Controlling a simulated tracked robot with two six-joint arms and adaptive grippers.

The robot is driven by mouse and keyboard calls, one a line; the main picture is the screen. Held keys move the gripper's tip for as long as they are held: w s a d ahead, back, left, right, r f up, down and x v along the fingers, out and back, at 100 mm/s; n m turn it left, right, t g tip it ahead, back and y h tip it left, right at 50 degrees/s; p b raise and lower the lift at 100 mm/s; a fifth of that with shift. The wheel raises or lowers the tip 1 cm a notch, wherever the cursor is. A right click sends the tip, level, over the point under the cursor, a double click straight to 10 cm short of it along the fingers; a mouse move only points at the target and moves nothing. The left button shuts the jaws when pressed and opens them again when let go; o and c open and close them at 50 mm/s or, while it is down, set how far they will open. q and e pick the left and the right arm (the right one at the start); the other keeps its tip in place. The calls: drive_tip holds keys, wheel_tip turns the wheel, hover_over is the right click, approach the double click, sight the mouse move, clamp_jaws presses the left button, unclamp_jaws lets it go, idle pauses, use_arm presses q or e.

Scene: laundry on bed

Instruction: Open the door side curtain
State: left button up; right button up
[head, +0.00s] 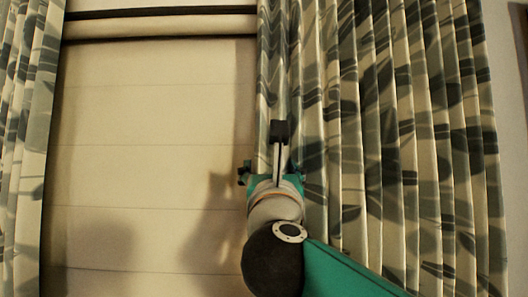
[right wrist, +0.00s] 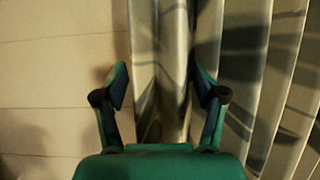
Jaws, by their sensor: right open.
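The right-hand curtain (head: 400,130) hangs in pleats with a grey-green leaf pattern, covering the right part of the head view. A second curtain (head: 28,130) of the same pattern hangs at the far left. My right gripper (head: 272,165) is at the left edge of the right-hand curtain. In the right wrist view, my right gripper (right wrist: 160,88) is open, with one finger on each side of the curtain's edge folds (right wrist: 160,60). I cannot tell whether the fingers touch the cloth. My left gripper is not in view.
Between the curtains is a pale blind (head: 150,130) with horizontal seams and a dark bar (head: 160,12) near its top. Shadows fall on the blind. A strip of wall and a dark framed edge (head: 523,30) show at the far right.

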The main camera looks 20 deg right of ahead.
drive_tip(key=shift+x, duration=0.9)
drive_tip(key=shift+f, duration=0.1)
drive_tip(key=shift+c, duration=0.2)
clamp_jaws()
